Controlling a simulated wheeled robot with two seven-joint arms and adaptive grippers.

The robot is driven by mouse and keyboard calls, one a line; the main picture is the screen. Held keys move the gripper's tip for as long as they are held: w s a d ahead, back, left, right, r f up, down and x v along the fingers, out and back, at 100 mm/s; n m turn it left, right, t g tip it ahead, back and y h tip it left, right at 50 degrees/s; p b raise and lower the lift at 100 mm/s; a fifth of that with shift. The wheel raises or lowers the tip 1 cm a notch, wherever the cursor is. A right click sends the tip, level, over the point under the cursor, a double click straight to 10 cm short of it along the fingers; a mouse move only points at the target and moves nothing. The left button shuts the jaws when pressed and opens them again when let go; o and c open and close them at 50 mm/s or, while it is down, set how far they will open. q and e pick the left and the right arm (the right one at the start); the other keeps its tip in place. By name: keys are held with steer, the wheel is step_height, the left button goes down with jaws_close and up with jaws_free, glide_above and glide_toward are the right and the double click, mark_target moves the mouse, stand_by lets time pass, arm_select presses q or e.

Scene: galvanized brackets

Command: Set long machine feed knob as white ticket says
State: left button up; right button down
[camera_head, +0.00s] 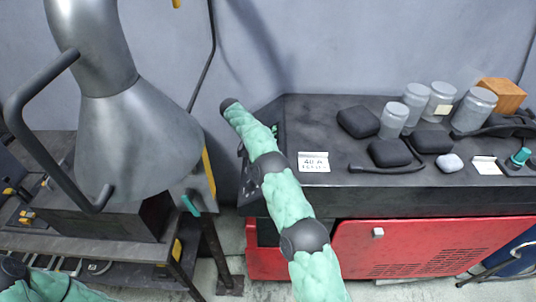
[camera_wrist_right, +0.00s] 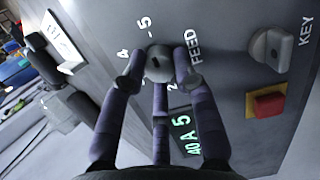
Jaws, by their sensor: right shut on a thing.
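The feed knob (camera_wrist_right: 158,62) is a round grey knob on the machine's grey end panel, labelled FEED. The digits 2, 4 and 5 show around it; others are covered by my fingers. My right gripper (camera_wrist_right: 159,76) is shut on the knob, with dark fingers at its sides and below. A small dark mark shows on the knob; which digit it faces I cannot tell. A lit display (camera_wrist_right: 185,136) reads "40 A 5". The white ticket (camera_head: 314,162) lies on the long machine's top (camera_head: 330,122); its first line looks like "40 A", its second is too small.
A grey key switch (camera_wrist_right: 272,47) and a red button (camera_wrist_right: 267,104) on a yellow base sit right of the knob. Jars (camera_head: 415,100), dark pouches (camera_head: 358,122) and another white card (camera_head: 486,166) are on the machine top. A large metal hood (camera_head: 135,140) stands left.

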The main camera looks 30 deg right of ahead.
steer(key=shift+f, duration=0.1)
steer(key=c, duration=1)
jaws_free()
steer(key=shift+o, duration=0.2)
